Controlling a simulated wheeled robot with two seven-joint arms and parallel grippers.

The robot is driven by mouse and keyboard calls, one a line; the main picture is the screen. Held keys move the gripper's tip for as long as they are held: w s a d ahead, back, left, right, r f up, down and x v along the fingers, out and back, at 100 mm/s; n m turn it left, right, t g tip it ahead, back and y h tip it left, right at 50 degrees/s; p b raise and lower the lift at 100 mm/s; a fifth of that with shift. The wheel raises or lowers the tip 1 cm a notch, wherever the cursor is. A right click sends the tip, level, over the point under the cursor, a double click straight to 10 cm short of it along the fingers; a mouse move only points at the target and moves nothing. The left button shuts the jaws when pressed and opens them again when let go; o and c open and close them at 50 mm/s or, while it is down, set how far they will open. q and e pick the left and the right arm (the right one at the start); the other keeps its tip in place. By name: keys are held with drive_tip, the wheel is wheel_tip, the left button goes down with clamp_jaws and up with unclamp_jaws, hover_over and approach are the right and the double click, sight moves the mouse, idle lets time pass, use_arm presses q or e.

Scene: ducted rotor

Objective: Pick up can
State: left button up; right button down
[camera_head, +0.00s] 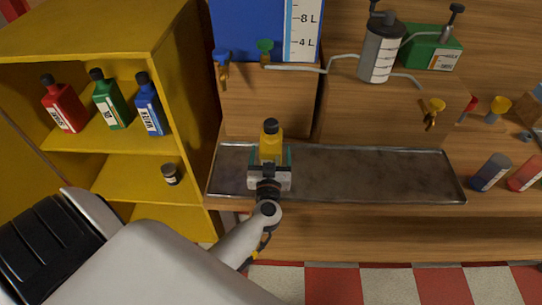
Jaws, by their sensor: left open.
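My left gripper (270,158) is over the metal tray and open, with its fingers at either side of the lower part of a yellow bottle (271,143) with a black cap. The bottle stands upright; its base is hidden by the gripper, and I cannot tell whether the fingers touch it. Can-like things are a small dark can or jar (171,174) on the lower yellow shelf, and a dark blue cylinder (491,172) and a red cylinder (525,173) lying tilted at the right. I cannot tell which one is the task's can. My right gripper is not in view.
The yellow cabinet (182,60) at the left holds a red bottle (64,107), a green bottle (111,103) and a blue bottle (149,106). The tray (385,175) is bare right of my gripper. A blue tank (245,25) with taps and a grey canister (379,52) stand behind.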

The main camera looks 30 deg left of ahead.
use_arm(q)
drive_tip(key=shift+x, duration=1.15)
drive_tip(key=c, duration=1.1)
